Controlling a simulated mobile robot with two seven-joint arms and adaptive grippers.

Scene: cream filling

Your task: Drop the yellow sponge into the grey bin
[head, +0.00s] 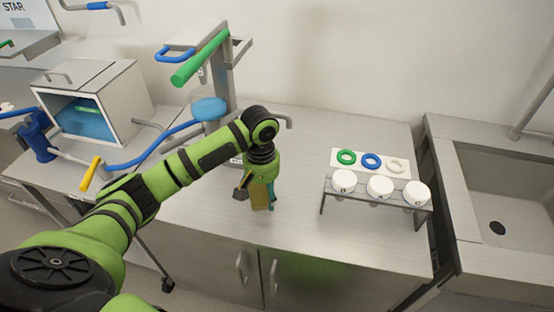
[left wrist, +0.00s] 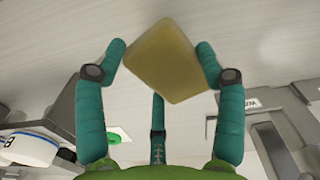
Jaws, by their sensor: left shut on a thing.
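The yellow sponge (head: 259,196) is held by my left gripper (head: 258,203) above the steel counter, left of the rack of white cups. In the left wrist view the sponge (left wrist: 166,58) is a tilted tan-yellow block between the teal fingers of the left gripper (left wrist: 161,52), which are shut on it. No grey bin can be made out for certain in the head view. My right gripper is not in view.
A metal rack (head: 372,190) with white cups (head: 380,187) stands on the counter (head: 300,215), before a white mat with green, blue and pale rings. A sink (head: 505,190) is at right. A dispenser (head: 212,100) and an open box (head: 95,105) are at left.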

